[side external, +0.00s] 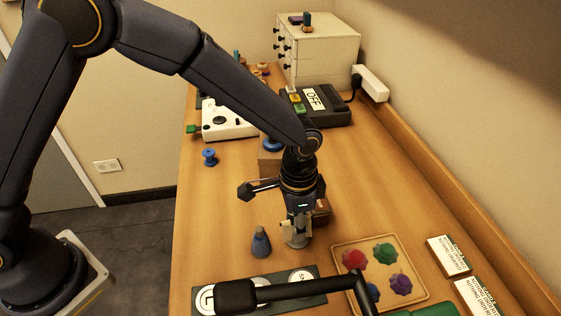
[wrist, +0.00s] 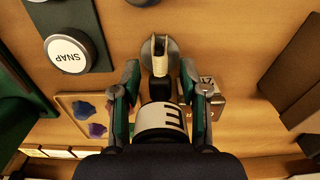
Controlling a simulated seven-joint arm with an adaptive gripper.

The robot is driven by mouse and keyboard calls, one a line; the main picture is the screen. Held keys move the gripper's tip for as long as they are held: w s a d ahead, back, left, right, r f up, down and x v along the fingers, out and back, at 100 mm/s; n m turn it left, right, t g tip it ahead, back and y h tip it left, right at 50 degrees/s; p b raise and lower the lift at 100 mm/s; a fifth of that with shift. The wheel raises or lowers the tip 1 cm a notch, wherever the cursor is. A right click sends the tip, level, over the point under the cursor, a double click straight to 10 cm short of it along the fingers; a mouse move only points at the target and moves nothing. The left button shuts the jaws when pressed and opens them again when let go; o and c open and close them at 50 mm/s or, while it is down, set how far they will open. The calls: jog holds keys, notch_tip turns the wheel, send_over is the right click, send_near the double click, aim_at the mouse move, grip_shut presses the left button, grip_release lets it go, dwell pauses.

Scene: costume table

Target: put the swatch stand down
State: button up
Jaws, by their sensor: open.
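What looks like the swatch stand (side external: 296,241) stands on the wooden table directly below my gripper (side external: 298,215). It has a round grey base and a slim upright part. In the wrist view, the stand (wrist: 172,50) shows its round metallic base and a dark slot, between and just beyond the fingertips of my gripper (wrist: 160,68). The fingers are spread to either side, with gaps between them and the stand. A white lettered cylinder (wrist: 160,118) with a black neck lies between the fingers, nearer the camera; I cannot tell whether it is part of the stand.
A grey-blue cone-shaped piece (side external: 261,243) stands close left. A dark panel with round labelled buttons (side external: 205,300) lies in front. A tray (side external: 345,296) of coloured pieces is front right. A black OFF box (side external: 330,115) is behind. The table's right-centre (side external: 375,205) is clear.

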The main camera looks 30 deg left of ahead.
notch_tip(320, 180, up, 12)
jog(key=shift+f, duration=0.1)
jog(key=s+a+r+n+t, duration=0.2)
jog(key=s+a+r, duration=0.3)
jog(key=a, duration=0.6)
jog(key=s+a+r+n+t, duration=0.2)
jog(key=s+a+r+n, duration=0.3)
jog(key=a, duration=0.6)
jog(key=shift+s+a+r, duration=0.35)
jog(key=shift+s+r, duration=0.35)
jog(key=shift+r, duration=0.1)
jog(key=shift+o, duration=0.6)
jog(key=shift+n+t, duration=0.8)
jog(key=shift+n, duration=0.1)
jog(key=s+a, duration=0.1)
jog(key=s, duration=0.1)
jog(key=s+a+f, duration=0.1)
jog(key=s+a, duration=0.1)
jog(key=shift+s, duration=0.2)
jog(key=shift+o, duration=1.3)
jog(key=shift+s+a+f, duration=0.1)
jog(key=shift+s+f, duration=0.05)
